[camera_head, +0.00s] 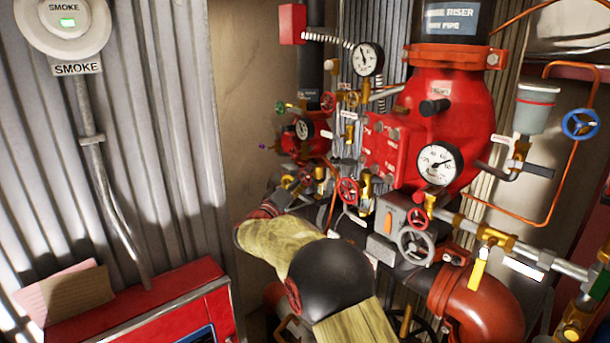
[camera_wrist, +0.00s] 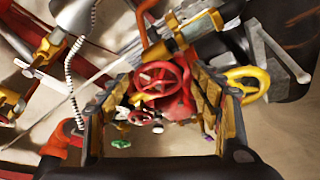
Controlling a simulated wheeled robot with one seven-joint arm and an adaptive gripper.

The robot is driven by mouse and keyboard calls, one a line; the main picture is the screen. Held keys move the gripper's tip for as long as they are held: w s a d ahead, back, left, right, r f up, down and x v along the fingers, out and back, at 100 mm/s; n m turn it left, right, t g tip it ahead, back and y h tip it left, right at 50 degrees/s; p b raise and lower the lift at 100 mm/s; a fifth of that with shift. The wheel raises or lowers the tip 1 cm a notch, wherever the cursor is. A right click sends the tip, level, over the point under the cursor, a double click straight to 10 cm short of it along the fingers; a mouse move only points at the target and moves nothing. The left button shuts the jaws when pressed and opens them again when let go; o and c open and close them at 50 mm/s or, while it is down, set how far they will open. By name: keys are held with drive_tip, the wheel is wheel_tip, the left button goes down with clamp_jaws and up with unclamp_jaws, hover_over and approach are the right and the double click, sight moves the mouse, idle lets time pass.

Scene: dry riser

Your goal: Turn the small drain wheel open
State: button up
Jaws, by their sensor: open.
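Several small handwheels show, and I cannot read which one is marked as the drain wheel. In the wrist view a red spoked wheel (camera_wrist: 162,80) lies ahead between the fingers of my gripper (camera_wrist: 166,92), which is open with nothing held. Smaller red (camera_wrist: 139,117) and green (camera_wrist: 121,143) wheels lie below it. In the head view, red wheels (camera_head: 347,190) and (camera_head: 418,217) and a grey wheel (camera_head: 416,245) sit on the valve assembly. My arm covers the lower middle there, and I cannot make out the fingertips.
A big red riser valve (camera_head: 450,105) and gauges (camera_head: 438,164) crowd the assembly. A blue wheel (camera_head: 580,124) is at right. A yellow wheel (camera_wrist: 247,85) is right of the fingers in the wrist view. A red cabinet (camera_head: 130,305) stands lower left, below a corrugated wall.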

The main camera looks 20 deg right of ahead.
drive_tip(key=shift+w+d+r, duration=0.2)
drive_tip(key=shift+w+d, duration=0.05)
drive_tip(key=shift+d, duration=0.2)
drive_tip(key=c, duration=1.1)
drive_tip(key=shift+c, duration=0.3)
